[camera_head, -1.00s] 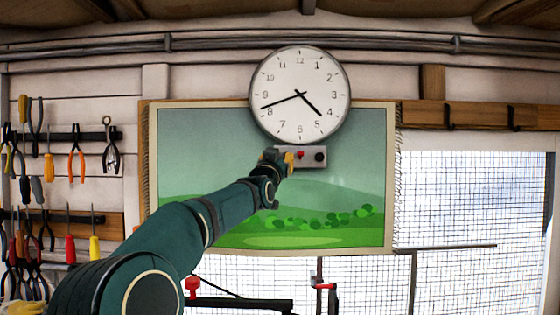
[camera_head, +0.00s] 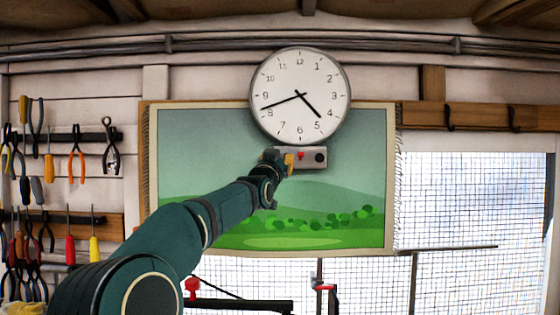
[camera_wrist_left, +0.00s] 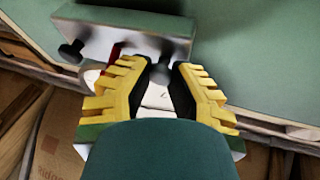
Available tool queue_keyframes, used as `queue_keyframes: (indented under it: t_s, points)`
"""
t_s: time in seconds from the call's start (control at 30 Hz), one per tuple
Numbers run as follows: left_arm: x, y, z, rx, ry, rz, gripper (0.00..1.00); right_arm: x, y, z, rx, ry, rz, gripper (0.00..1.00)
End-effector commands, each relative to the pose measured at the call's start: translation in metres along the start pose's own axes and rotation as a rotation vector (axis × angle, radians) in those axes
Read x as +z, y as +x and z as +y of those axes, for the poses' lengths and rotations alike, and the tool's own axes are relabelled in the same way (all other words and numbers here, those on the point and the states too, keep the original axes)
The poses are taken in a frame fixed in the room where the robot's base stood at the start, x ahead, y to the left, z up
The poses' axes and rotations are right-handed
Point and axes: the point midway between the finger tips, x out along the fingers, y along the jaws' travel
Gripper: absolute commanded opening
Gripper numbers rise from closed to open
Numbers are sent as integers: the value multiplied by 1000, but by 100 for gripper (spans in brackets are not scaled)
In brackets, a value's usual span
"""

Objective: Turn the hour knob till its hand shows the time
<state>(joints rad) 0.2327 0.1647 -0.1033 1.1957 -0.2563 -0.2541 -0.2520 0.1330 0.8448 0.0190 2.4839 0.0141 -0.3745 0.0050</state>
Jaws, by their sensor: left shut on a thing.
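The round white wall clock (camera_head: 300,70) has its short hand between 4 and 5 and its long hand just past 8. A grey control box (camera_head: 309,164) sits right below it, with a red part (camera_head: 301,155) in the middle and a black knob (camera_head: 320,157) at its right. My left gripper (camera_head: 287,160) is at the box's left end and covers the knob there. In the left wrist view, the yellow-backed fingers of the gripper (camera_wrist_left: 160,78) are shut on that dark knob (camera_wrist_left: 160,71). The free knob (camera_wrist_left: 72,50) stands apart at left.
A green landscape hanging (camera_head: 200,140) lies behind my left arm. Pliers and screwdrivers (camera_head: 77,160) hang on the wall at left. A wire mesh window (camera_head: 470,220) is at right.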

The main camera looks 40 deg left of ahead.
Motion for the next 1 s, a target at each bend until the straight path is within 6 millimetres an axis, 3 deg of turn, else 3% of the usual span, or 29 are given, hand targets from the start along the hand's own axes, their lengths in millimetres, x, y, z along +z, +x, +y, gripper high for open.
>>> queue_keyframes:
  t_s: [0.03,0.53,0.57,0.63,1.0]
  points:
    - [-8,0,-2,-4,-1,16,0,0,0,0,0,0,0,47]
    - [-8,0,-2,-4,-1,16,0,0,0,0,0,0,0,47]
    - [-8,0,-2,-4,-1,16,28,0,0,0,0,0,0,47]
    - [-7,0,-2,-4,-1,14,53,0,0,0,0,0,0,47]
    - [-1,0,1,1,0,3,56,0,0,0,0,0,0,47]
